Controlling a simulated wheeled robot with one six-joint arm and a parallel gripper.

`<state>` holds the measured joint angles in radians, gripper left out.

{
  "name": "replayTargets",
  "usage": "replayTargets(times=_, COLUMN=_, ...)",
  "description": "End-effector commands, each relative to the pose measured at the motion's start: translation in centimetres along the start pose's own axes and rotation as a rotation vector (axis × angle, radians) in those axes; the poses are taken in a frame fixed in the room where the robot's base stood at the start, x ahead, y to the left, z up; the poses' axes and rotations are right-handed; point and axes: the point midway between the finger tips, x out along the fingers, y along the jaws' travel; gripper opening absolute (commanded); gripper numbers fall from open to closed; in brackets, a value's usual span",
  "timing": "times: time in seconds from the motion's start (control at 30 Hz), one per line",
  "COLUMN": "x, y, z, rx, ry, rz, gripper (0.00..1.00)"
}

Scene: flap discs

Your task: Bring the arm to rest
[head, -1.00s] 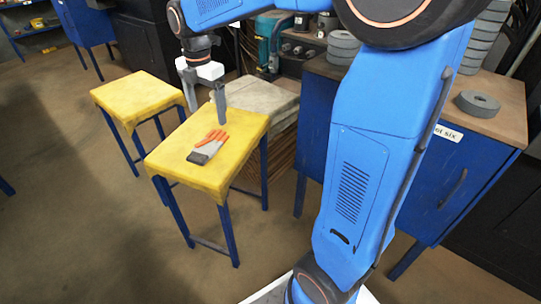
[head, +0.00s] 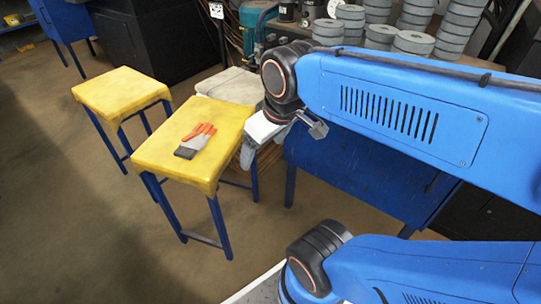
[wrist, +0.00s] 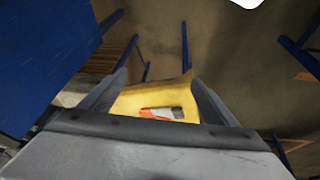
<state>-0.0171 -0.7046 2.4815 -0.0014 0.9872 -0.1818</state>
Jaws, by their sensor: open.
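My gripper (head: 278,143) hangs to the right of the nearer yellow-topped stool, in front of the blue cabinet, partly hidden by my own arm links in the head view. In the wrist view my gripper (wrist: 160,92) has its two fingers spread apart with nothing between them that it holds. My arm is folded back across the right half of the head view. A grey and orange glove (head: 195,141) lies on the nearer yellow stool (head: 222,113), apart from the gripper. The glove (wrist: 162,113) and stool also show beyond the fingers in the wrist view.
A second yellow stool (head: 122,88) stands behind to the left. A blue cabinet (head: 345,180) stands behind my arm, with stacks of grey discs (head: 414,42) on top. A pale-topped stool (head: 232,84) is behind the nearer stool. The floor at left is clear.

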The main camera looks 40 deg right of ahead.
Motion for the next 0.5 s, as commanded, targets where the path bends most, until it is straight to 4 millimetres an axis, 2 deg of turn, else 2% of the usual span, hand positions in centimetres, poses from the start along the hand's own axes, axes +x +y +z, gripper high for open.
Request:
replayTargets(times=0.1, x=0.2, y=-0.1, z=1.7, rx=0.120, ry=0.024, rz=0.007, gripper=0.82)
replayTargets(times=0.2, x=0.4, y=-0.1, z=2.5, rx=0.177, ry=0.034, rz=0.009, gripper=0.82)
replayTargets(times=0.5, x=0.5, y=-0.2, z=2.6, rx=0.197, ry=0.036, rz=0.009, gripper=0.82)
